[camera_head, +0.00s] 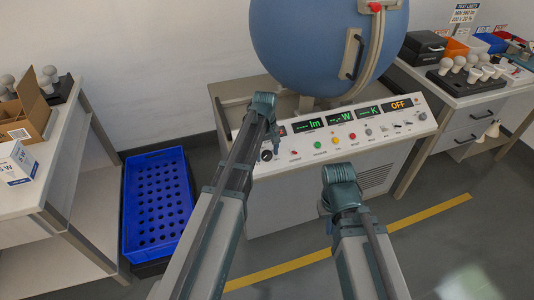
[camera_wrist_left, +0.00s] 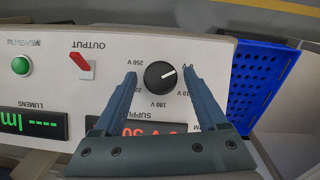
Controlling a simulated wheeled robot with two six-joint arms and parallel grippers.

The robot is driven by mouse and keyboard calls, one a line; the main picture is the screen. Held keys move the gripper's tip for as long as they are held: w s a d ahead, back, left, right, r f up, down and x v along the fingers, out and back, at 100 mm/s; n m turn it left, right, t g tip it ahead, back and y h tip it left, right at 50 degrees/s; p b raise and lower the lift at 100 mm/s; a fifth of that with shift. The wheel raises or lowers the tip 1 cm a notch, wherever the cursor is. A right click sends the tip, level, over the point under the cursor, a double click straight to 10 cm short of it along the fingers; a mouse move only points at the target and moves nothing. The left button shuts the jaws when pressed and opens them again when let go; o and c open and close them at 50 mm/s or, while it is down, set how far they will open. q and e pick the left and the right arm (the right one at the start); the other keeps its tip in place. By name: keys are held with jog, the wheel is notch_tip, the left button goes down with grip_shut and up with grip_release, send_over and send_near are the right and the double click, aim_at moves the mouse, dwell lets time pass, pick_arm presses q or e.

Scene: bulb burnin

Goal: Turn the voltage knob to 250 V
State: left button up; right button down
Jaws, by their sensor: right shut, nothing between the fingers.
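The black voltage knob (camera_wrist_left: 159,75) sits on the white control panel (camera_head: 350,140), with a white pointer line and printed volt marks around it. In the upside-down left wrist view the pointer is turned to the right, toward the 0 V mark; the 250 V mark is on the knob's other side. My left gripper (camera_wrist_left: 163,82) is open, one finger on either side of the knob with gaps between. The knob also shows in the head view (camera_head: 266,155) beside my left gripper (camera_head: 274,142). My right gripper (camera_head: 326,214) is shut and empty before the panel, largely hidden by its wrist.
A red switch (camera_wrist_left: 81,62) and green button (camera_wrist_left: 20,65) are near the knob. A red-lit supply display (camera_wrist_left: 155,130) is partly covered by my gripper. A blue sphere (camera_head: 320,40) stands behind the panel. A blue crate (camera_head: 130,215) is on the floor at left.

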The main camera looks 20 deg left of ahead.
pick_arm(q)
grip_shut()
